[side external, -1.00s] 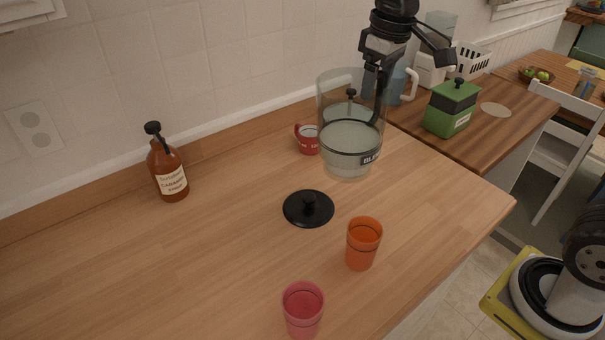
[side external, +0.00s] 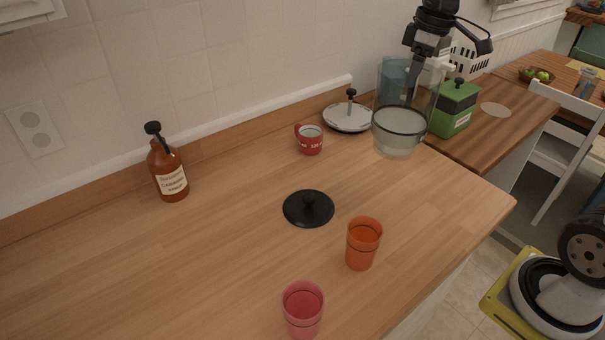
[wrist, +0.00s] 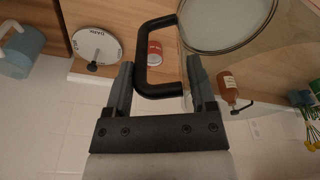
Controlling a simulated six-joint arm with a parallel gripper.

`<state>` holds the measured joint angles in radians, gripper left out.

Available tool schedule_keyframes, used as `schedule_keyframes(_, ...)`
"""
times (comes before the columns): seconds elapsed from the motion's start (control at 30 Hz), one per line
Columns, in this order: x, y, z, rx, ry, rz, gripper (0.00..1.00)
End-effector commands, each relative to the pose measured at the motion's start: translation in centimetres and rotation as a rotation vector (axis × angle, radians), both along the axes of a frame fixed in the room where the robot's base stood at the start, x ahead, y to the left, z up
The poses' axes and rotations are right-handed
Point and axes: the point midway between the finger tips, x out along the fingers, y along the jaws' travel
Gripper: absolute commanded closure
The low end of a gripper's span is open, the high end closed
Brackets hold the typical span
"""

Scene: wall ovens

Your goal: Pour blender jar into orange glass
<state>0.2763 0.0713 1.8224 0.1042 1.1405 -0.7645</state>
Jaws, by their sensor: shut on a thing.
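The clear blender jar (side external: 398,140), with a pale content and a dark ring, is upright at the right end of the counter. I cannot tell whether its base touches the wood. My gripper (side external: 414,85) is shut on its black handle (wrist: 141,60), which shows between the fingers in the wrist view. The jar body (wrist: 228,22) also shows there. The orange glass (side external: 363,245) stands upright on the counter, in front of the jar and to its left, apart from it. The glass is not seen in the wrist view.
A black lid (side external: 308,209) lies behind the orange glass; a pink glass (side external: 303,309) stands in front. A red mug (side external: 309,141), a white disc with a black knob (side external: 347,119) and a brown syrup bottle (side external: 169,173) stand near the wall. A green box (side external: 452,112) is right of the jar.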

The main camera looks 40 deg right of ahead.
Motion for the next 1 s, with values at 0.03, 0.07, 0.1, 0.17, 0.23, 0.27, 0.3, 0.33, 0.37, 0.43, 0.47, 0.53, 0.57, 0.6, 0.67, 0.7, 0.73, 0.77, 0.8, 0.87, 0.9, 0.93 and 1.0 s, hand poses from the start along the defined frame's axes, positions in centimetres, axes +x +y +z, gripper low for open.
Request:
schedule_keyframes(0.03,0.0,0.1,-0.7,0.001,0.0,0.0,1.0)
schedule_keyframes(0.07,0.0,0.1,-1.1,0.002,0.001,0.0,1.0)
schedule_keyframes(0.1,0.0,0.1,-1.7,0.001,0.0,0.0,1.0)
schedule_keyframes(0.17,0.0,0.1,-2.9,0.002,0.002,-0.001,1.0)
schedule_keyframes(0.23,0.0,0.1,-4.2,0.002,0.001,-0.002,1.0)
schedule_keyframes(0.27,-0.1,0.1,-4.8,0.002,0.003,-0.002,1.0)
schedule_keyframes(0.3,0.0,0.1,-5.8,0.002,0.003,-0.002,1.0)
schedule_keyframes(0.33,0.0,0.1,-6.5,0.002,0.003,-0.002,1.0)
schedule_keyframes(0.37,-0.1,0.1,-7.2,0.002,0.003,-0.002,1.0)
schedule_keyframes(0.43,0.0,0.1,-8.9,0.001,0.004,-0.001,1.0)
schedule_keyframes(0.47,0.0,0.1,-9.5,0.001,0.003,-0.001,1.0)
schedule_keyframes(0.53,0.0,0.1,-11.0,0.001,0.003,-0.002,1.0)
schedule_keyframes(0.57,0.0,0.1,-11.6,0.001,0.003,-0.002,1.0)
schedule_keyframes(0.6,0.0,0.1,-12.3,0.001,0.003,-0.002,1.0)
schedule_keyframes(0.67,0.0,0.1,-13.1,0.001,0.001,-0.002,1.0)
schedule_keyframes(0.7,0.0,0.1,-13.6,0.002,0.002,-0.002,1.0)
schedule_keyframes(0.73,0.0,0.1,-13.9,0.001,0.001,-0.002,1.0)
schedule_keyframes(0.77,0.0,0.1,-14.2,0.002,0.0,-0.002,1.0)
schedule_keyframes(0.8,0.0,0.1,-14.5,0.001,-0.001,-0.002,1.0)
schedule_keyframes(0.87,0.1,0.1,-14.8,0.0,-0.002,-0.001,1.0)
schedule_keyframes(0.9,0.1,0.1,-15.0,0.0,-0.002,-0.001,1.0)
schedule_keyframes(0.93,0.1,0.1,-15.0,0.0,-0.002,-0.001,1.0)
schedule_keyframes(1.0,0.1,0.1,-15.1,0.0,-0.002,-0.001,1.0)
